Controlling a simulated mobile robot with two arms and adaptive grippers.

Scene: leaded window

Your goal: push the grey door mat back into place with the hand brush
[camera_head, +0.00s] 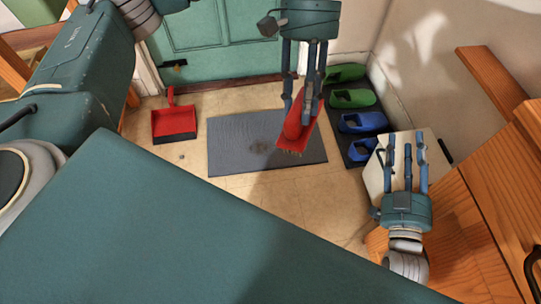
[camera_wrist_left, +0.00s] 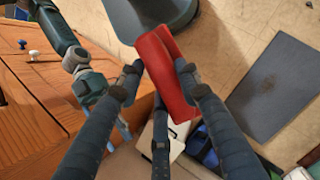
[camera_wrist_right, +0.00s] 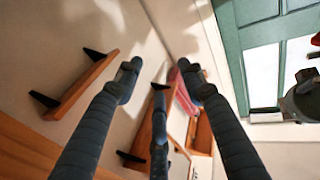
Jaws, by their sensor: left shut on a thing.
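The grey door mat (camera_head: 232,155) lies flat on the tiled floor in front of the green door, a strip of floor between it and the threshold. It also shows at the right of the left wrist view (camera_wrist_left: 272,88). My left gripper (camera_head: 303,112) is shut on the red hand brush (camera_head: 295,128), which also shows between the fingers in the left wrist view (camera_wrist_left: 165,75). The brush hangs with its bristles downward, over the mat's right part; I cannot tell whether they touch it. My right gripper (camera_head: 404,160) has its fingers spread and empty, at the right.
A red dustpan (camera_head: 173,122) lies left of the mat. Green clogs (camera_head: 352,98) and blue clogs (camera_head: 362,122) stand on a dark tray to its right, near the wall. A wooden cabinet (camera_head: 480,220) fills the right side. Floor in front of the mat is clear.

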